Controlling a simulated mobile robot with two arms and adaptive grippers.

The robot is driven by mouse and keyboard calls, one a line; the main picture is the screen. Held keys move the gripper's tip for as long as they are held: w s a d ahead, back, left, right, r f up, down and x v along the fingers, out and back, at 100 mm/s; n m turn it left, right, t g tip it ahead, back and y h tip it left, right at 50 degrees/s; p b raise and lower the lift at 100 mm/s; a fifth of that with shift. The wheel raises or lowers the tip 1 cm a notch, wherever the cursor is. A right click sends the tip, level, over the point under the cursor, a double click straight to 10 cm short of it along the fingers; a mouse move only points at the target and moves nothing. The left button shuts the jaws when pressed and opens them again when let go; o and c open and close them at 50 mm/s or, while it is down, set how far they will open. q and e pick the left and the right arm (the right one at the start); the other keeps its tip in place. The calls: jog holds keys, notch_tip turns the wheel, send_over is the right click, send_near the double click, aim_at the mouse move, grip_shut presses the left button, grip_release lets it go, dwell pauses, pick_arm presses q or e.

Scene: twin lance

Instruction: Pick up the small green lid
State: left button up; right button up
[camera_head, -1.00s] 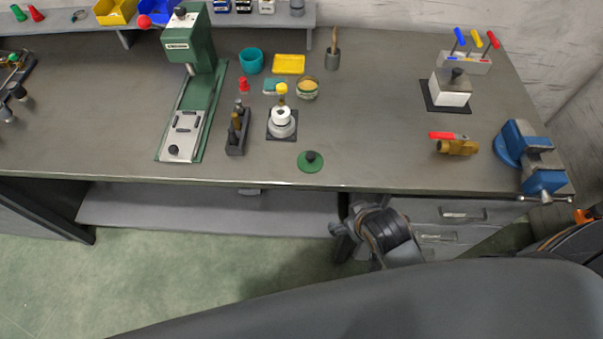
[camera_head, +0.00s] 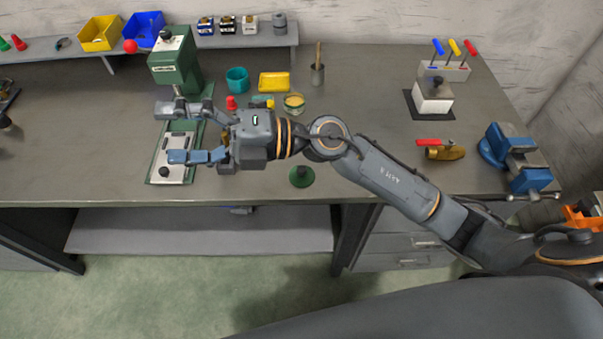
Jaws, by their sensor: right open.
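The small green lid (camera_head: 302,181) is a flat round disc with a dark knob. It lies on the grey workbench near the front edge, below my right forearm in the picture. My right gripper (camera_head: 172,133) is open and empty. Its fingers point left, over the base of the green press, to the left of the lid and apart from it. My left gripper is not in view.
The green press (camera_head: 174,62) stands near the fingers. A teal cup (camera_head: 237,79), yellow tray (camera_head: 274,82) and glass jar (camera_head: 294,103) stand behind my arm. A brass valve (camera_head: 445,153) and blue vise (camera_head: 515,155) are to the right. Bench around the lid is clear.

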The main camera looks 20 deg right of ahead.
notch_tip(320, 180, down, 8)
jog(key=s+n+g+h, duration=0.1)
jog(key=n+g+h, duration=0.3)
jog(key=n+h, duration=0.15)
jog(key=m+t+h, duration=0.1)
jog(key=t+h, duration=0.1)
jog(key=h, duration=1.2)
send_near(303, 171)
notch_tip(303, 171, down, 5)
jog(key=shift+r+p, duration=0.15)
jog(key=shift+p, duration=0.85)
jog(key=shift+w+a+f+p, duration=0.1)
jog(key=shift+w+f+p, duration=0.1)
jog(key=shift+f+p, duration=0.2)
jog(key=f, duration=0.1)
jog(key=w+f+p, duration=0.1)
jog(key=f, duration=0.1)
jog(key=shift+a+f, duration=0.2)
jog(key=shift+f, duration=0.6)
jog(key=c, duration=1)
jog(key=shift+s, duration=0.15)
grip_shut()
